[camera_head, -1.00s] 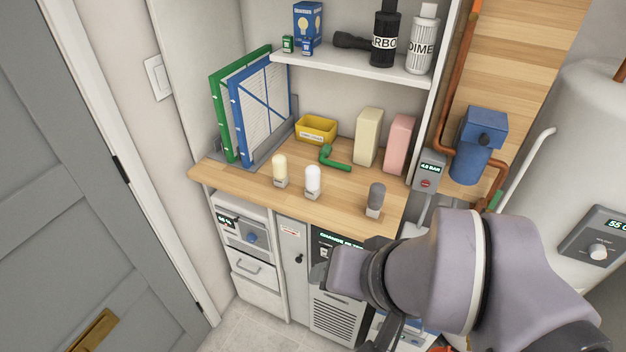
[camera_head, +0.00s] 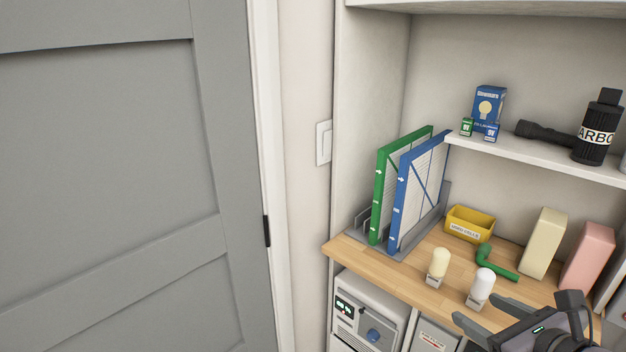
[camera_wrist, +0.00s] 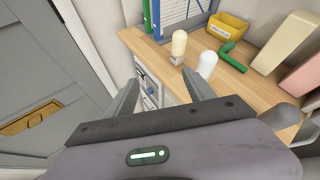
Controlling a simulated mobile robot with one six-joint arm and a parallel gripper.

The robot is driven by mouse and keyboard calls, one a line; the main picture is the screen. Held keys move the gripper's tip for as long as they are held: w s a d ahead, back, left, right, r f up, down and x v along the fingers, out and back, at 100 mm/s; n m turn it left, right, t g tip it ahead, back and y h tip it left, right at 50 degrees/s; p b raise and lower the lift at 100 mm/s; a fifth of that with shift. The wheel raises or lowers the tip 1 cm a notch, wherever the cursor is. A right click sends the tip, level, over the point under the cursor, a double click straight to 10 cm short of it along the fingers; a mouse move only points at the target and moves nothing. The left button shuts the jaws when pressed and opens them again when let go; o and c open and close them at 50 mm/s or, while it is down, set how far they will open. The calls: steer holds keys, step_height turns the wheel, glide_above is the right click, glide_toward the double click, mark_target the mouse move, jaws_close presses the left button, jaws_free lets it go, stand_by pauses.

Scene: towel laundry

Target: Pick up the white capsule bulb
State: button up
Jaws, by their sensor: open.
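The white capsule bulb (camera_head: 482,285) stands upright in a small base on the wooden counter (camera_head: 440,252), near its front edge. In the wrist view the white bulb (camera_wrist: 207,64) is just beyond and right of my right finger's tip. My gripper (camera_head: 485,313) is open and empty, in front of the counter and close to the bulb. In the wrist view my gripper (camera_wrist: 161,84) has its fingers spread, with nothing between them. The bulb's base is partly hidden behind the finger there. A cream bulb (camera_head: 439,264) stands to the left of the white one.
A green elbow pipe (camera_head: 497,265), a yellow bin (camera_head: 470,224), a cream block (camera_head: 543,244) and a pink block (camera_head: 587,256) stand behind the bulbs. Green and blue framed panels (camera_head: 420,190) stand in a rack at left. A shelf (camera_head: 540,155) overhangs the back. A grey door (camera_head: 120,180) is at left.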

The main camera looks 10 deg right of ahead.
steer(key=s+d+f+m+h, duration=0.1)
steer(key=s+d+m+h, duration=0.2)
steer(key=d+m, duration=0.4)
steer(key=n+p, duration=0.1)
steer(key=p, duration=0.8)
glide_toward(486, 292)
steer(key=shift+t, duration=0.3)
steer(key=b+x, duration=0.1)
steer(key=x, duration=0.3)
steer(key=b+x, duration=0.2)
steer(key=x, duration=0.2)
steer(key=b+x, duration=0.2)
steer(key=x, duration=0.2)
steer(key=shift+f, duration=0.35)
steer(key=shift+r, duration=0.1)
jaws_close()
